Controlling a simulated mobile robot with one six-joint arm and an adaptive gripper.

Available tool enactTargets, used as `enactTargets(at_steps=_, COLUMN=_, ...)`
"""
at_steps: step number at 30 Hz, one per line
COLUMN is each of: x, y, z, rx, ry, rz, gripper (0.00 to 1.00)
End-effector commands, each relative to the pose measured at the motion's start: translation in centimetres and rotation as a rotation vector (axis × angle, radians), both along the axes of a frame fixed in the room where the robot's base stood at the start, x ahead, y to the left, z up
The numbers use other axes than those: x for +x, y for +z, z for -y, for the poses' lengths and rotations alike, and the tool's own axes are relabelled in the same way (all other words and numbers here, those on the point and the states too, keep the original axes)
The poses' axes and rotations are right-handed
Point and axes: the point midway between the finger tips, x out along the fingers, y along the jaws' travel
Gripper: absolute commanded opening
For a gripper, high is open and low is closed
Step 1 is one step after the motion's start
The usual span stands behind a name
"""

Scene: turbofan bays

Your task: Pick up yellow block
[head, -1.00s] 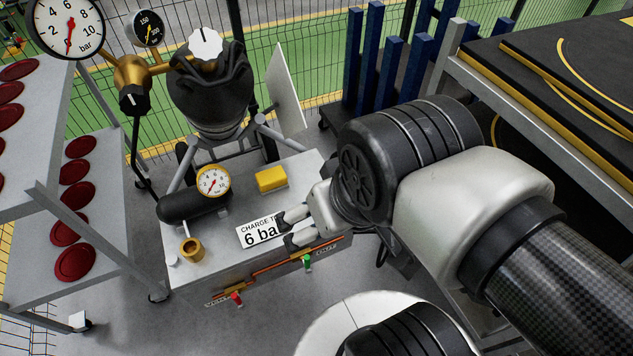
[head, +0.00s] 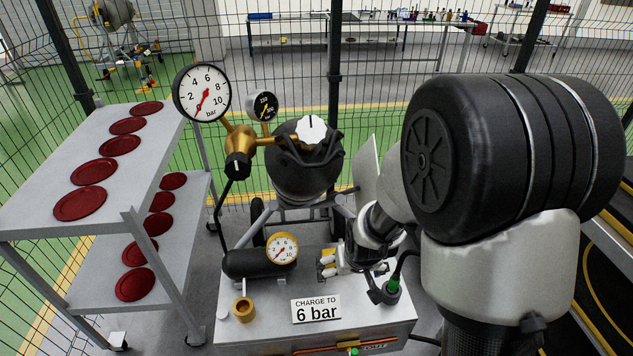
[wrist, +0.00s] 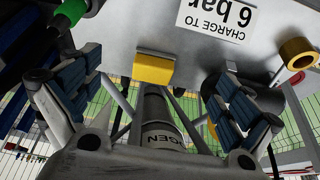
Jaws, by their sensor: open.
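The yellow block (wrist: 152,68) sits on the top of the grey charging cart (head: 250,335). In the wrist view it lies in the gap between the two fingers of my gripper (wrist: 156,80), with clear space on each side. My gripper is open and holds nothing. In the head view my gripper (head: 328,264) is low over the cart top, right of the small gauge, and hides most of the block. I cannot tell how far the fingertips are above the surface.
A "6 bar" sign (head: 316,309), a brass fitting (head: 243,309) and a small gauge (head: 282,249) stand around the block. A green-ended connector (head: 391,289) is close to the gripper's right. A black bottle (head: 305,165) stands behind. A shelf with red discs (head: 91,172) is at left.

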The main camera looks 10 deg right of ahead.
Motion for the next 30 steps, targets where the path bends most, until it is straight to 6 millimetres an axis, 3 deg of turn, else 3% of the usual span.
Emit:
enactTargets(at_steps=1, x=0.3, y=-2.2, z=0.0, rx=0.0, ry=0.0, rz=-0.011, gripper=0.98)
enactTargets(at_steps=3, x=0.7, y=-4.4, z=0.0, rx=0.0, ry=0.0, rz=-0.011, gripper=0.98)
enactTargets(at_steps=9, x=1.4, y=-7.7, z=0.0, rx=0.0, ry=0.0, rz=-0.004, gripper=0.98)
enactTargets(at_steps=14, x=3.2, y=-8.0, z=0.0, rx=0.0, ry=0.0, rz=0.001, gripper=0.98)
enactTargets(at_steps=24, x=10.3, y=-8.1, z=0.0, rx=0.0, ry=0.0, rz=-0.001, gripper=0.98)
enactTargets(at_steps=30, x=12.4, y=-8.0, z=0.0, rx=0.0, ry=0.0, rz=-0.004, gripper=0.98)
